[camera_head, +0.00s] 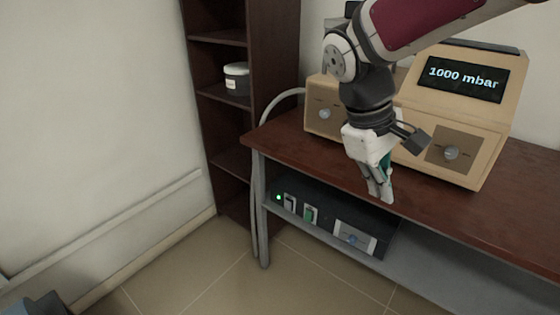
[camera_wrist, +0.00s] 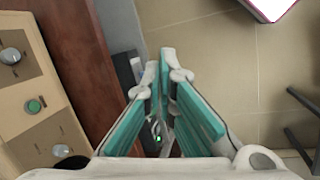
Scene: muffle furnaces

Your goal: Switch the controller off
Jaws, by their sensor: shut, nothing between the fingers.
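A dark flat box (camera_head: 320,212) sits on the shelf under the table. Its front has a lit green lamp (camera_head: 279,197), a white rocker switch (camera_head: 290,203), a green rocker switch (camera_head: 310,214) and a pale panel with a knob (camera_head: 353,238). A beige unit (camera_head: 465,105) on the table has a lit display reading 1000 mbar; I cannot tell which one is the controller. My gripper (camera_head: 380,193) points down by the table's front edge, shut and empty. In the wrist view its fingertips (camera_wrist: 165,67) are together, with the dark box (camera_wrist: 124,72) partly hidden behind.
The brown tabletop (camera_head: 285,140) overhangs the dark box. A grey table leg (camera_head: 260,215) stands left of it. A dark shelf unit (camera_head: 222,105) with a white jar (camera_head: 237,78) stands at the back. The tiled floor in front is clear.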

